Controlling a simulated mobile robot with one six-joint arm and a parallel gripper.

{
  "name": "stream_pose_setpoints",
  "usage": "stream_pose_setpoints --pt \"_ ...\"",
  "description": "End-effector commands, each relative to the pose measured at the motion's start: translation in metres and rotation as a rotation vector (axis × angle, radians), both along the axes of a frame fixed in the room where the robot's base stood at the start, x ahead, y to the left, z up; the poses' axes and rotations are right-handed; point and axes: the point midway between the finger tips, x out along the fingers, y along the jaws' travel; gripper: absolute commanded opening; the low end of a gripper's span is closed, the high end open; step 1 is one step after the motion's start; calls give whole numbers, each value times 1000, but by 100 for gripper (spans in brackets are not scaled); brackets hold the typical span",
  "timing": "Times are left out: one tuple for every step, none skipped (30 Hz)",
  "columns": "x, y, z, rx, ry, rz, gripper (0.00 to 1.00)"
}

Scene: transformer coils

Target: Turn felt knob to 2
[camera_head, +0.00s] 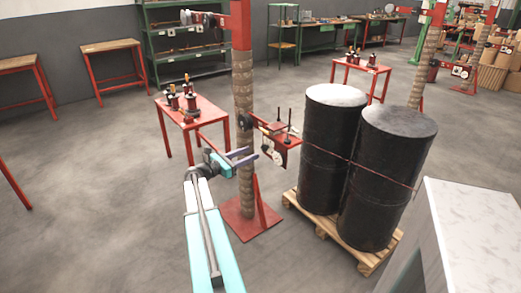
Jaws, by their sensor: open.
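My gripper (252,154) is at the end of my teal and white arm, just in front of the wrapped column. Its two dark bluish fingers are apart and nothing shows between them. A red winding unit (283,142) is mounted on the column, above and to the right of my gripper. It carries a small round part (268,149) low on its left side and a dark round part (242,120) near the column. I cannot tell which of these, if either, is the felt knob. No number or mark can be read.
The wrapped column (244,100) stands on a red foot plate (246,216). Two black drums (386,185) stand on a wooden pallet (312,222) to the right. A red table (212,112) with small coils is behind.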

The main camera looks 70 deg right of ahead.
Motion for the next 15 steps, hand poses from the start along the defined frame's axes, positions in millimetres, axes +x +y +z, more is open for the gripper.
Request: stream_pose_setpoints --pt "-4 -7 0 0 0 -2 43" --pt "-6 -11 0 0 0 -2 43" --pt "-10 -16 0 1 -1 -1 43" --pt "-12 -20 0 1 -1 -2 43" --pt "-15 -23 0 1 -1 -3 43" --pt "-17 -28 0 1 -1 -2 43" --pt "-19 -31 0 1 -1 -1 43" --pt "-22 -35 0 1 -1 -1 43" --pt "-25 -39 0 1 -1 -2 43" --pt "-27 -42 0 1 -1 -2 43" --pt "-28 -45 0 0 0 -2 43" --pt "-30 -48 0 0 0 -1 43" --pt "-31 -50 0 0 0 0 43" --pt "-33 -52 0 0 0 0 43" --pt "-34 -54 0 0 0 0 43"
